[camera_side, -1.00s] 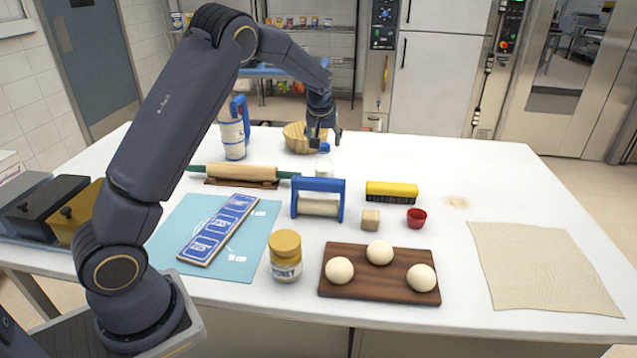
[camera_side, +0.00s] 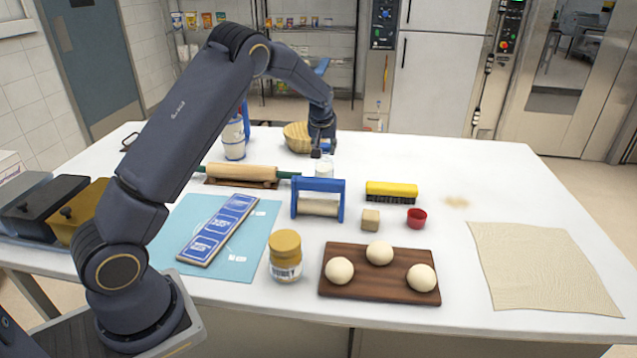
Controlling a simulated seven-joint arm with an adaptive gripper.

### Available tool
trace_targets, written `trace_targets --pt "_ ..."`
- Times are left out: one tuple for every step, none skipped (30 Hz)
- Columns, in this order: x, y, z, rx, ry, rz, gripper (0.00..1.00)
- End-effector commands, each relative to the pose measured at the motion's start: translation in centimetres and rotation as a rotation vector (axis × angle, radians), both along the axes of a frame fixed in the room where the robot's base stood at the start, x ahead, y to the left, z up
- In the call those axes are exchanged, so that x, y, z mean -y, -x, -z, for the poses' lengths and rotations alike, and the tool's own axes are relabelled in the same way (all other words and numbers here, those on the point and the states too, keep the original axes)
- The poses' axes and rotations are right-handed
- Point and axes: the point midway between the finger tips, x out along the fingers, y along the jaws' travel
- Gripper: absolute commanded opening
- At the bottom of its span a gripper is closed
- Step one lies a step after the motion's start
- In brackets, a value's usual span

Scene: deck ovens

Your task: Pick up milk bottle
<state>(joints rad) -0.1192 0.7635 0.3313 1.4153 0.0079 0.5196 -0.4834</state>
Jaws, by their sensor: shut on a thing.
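The milk bottle (camera_side: 325,170) is a small whitish bottle, upright behind the blue-framed roller at the middle of the table. Its lower part is hidden by the roller, so I cannot tell whether it touches the table. My gripper (camera_side: 322,152) points down over the bottle and is shut on its top.
Close in front stands the blue-framed roller (camera_side: 318,186). A rolling pin (camera_side: 240,172) lies to the left, a basket (camera_side: 297,137) behind, and a yellow brush (camera_side: 391,190) to the right. A blue-handled container (camera_side: 234,140) stands back left. The back right table is clear.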

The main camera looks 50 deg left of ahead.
Motion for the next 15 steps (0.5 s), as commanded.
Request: trace_targets --pt "0.00 0.00 -0.01 0.000 0.000 0.000 0.12" --pt "0.00 0.00 -0.01 0.000 0.000 0.000 0.09" --pt "0.00 0.00 -0.01 0.000 0.000 0.000 0.05" --pt "0.00 0.00 -0.01 0.000 0.000 0.000 0.02" --pt "0.00 0.00 -0.01 0.000 0.000 0.000 0.00" --pt "0.00 0.00 -0.01 0.000 0.000 0.000 0.00" --pt "0.01 0.01 -0.02 0.000 0.000 0.000 0.00" --pt "0.01 0.01 -0.02 0.000 0.000 0.000 0.00" --pt "0.00 0.00 -0.02 0.000 0.000 0.000 0.00" --pt "0.01 0.01 -0.02 0.000 0.000 0.000 0.00" --pt "0.01 0.01 -0.02 0.000 0.000 0.000 0.00" --pt "0.00 0.00 -0.02 0.000 0.000 0.000 0.00" --pt "0.01 -0.01 -0.02 0.000 0.000 0.000 0.00" --pt "0.01 -0.01 -0.02 0.000 0.000 0.000 0.00" --pt "-0.01 -0.04 -0.09 0.002 -0.001 0.000 0.00"
